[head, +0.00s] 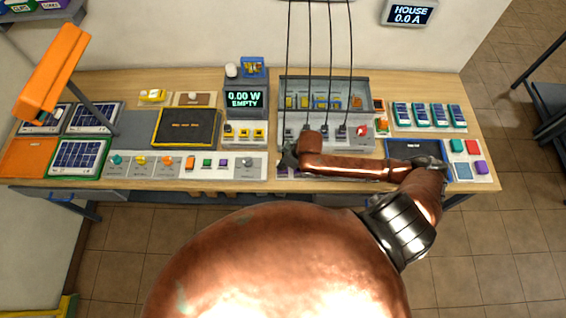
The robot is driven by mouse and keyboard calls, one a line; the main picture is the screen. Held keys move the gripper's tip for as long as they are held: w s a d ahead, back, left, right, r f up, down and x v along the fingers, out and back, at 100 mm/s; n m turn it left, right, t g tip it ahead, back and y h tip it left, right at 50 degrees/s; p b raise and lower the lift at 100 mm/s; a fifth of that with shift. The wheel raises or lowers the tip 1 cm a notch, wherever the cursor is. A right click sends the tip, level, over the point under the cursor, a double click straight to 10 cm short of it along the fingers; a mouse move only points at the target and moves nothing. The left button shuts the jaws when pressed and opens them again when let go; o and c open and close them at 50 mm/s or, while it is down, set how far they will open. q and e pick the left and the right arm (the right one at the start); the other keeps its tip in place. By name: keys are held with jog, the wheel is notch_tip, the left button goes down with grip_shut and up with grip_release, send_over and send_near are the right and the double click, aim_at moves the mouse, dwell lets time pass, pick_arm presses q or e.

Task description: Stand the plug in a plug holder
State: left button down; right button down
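A grey unit (370,106) stands on the bench right of centre. Several dark cords hang from above down to its sloped front, each ending in a small dark plug, such as this plug (342,131). Which slots are plug holders is too small to tell. My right gripper (288,157) is at the left end of this unit's front, at the foot of the leftmost cord. Its fingers are small and dark, so whether they are open or hold a plug cannot be made out. My copper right arm covers part of the unit's front edge. My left gripper is not in view.
A meter (245,98) reading "0.00 W EMPTY" stands left of the unit. A row of coloured knobs (165,163), small solar panels (93,118) and an orange lamp (52,72) are further left. Blue cells (430,115) and coloured blocks (473,146) lie at right.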

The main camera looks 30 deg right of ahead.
jog(key=shift+f, duration=0.45)
jog(key=c, duration=2.1)
grip_release()
jog(key=shift+r, duration=0.1)
jog(key=p+v, duration=1.1)
jog(key=shift+p, duration=0.35)
jog(key=shift+a, duration=0.1)
